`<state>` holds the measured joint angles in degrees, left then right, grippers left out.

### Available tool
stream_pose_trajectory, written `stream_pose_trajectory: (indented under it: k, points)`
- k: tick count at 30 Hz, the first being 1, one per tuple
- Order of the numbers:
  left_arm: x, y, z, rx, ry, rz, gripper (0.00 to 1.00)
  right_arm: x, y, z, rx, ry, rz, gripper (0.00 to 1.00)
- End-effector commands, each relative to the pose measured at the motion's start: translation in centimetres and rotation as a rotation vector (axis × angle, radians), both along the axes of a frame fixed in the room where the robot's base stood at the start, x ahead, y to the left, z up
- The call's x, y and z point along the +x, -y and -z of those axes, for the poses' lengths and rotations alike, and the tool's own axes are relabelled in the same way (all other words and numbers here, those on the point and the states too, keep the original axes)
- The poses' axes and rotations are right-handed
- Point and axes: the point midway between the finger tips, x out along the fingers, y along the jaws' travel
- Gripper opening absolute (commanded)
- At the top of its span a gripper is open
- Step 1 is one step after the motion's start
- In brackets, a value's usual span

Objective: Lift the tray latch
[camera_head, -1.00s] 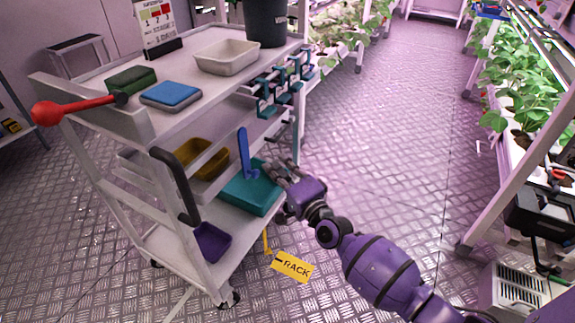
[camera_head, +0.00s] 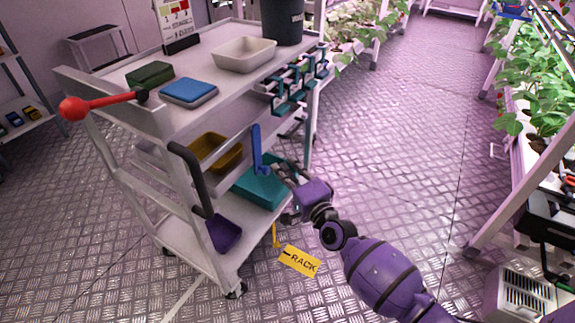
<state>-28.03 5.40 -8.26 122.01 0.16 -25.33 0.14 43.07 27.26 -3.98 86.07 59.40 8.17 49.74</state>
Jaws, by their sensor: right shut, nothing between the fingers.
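A blue upright lever (camera_head: 257,148), which looks like the tray latch, stands at the teal tray (camera_head: 259,190) on the cart's lower shelf. My right gripper (camera_head: 285,171) is shut and empty, just right of the lever's lower end, over the tray's far right part. I cannot tell whether its fingers touch the lever or the tray. The gripper hides part of the tray's right edge. My left gripper is not in view.
The white cart (camera_head: 150,117) carries a white bin (camera_head: 244,54), a blue box (camera_head: 189,91) and a green box (camera_head: 150,73) on top. A red-knobbed lever (camera_head: 105,101) sticks out left. A yellow RACK tag (camera_head: 300,261) hangs below. Open floor lies right.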

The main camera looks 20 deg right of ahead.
Motion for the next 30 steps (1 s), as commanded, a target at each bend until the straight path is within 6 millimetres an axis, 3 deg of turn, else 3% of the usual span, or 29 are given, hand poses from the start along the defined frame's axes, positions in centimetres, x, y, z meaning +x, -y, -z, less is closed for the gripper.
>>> stream_pose_trajectory:
  k: [8,14,23,26,30]
  points:
    - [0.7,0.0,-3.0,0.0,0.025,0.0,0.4,-0.9,-1.3,-0.4,0.091,-0.069,-0.001,0.0]
    - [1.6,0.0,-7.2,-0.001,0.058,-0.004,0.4,-2.2,-3.1,-0.7,0.228,-0.172,-0.001,0.0]
    - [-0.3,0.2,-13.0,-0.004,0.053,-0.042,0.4,-4.3,-5.8,-1.6,0.453,-0.346,-0.001,0.0]
    - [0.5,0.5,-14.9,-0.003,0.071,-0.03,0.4,-4.9,-6.8,-2.1,0.528,-0.403,-0.002,0.0]
    - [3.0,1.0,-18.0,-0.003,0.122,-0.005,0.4,-5.8,-7.9,-3.0,0.633,-0.483,-0.003,0.0]
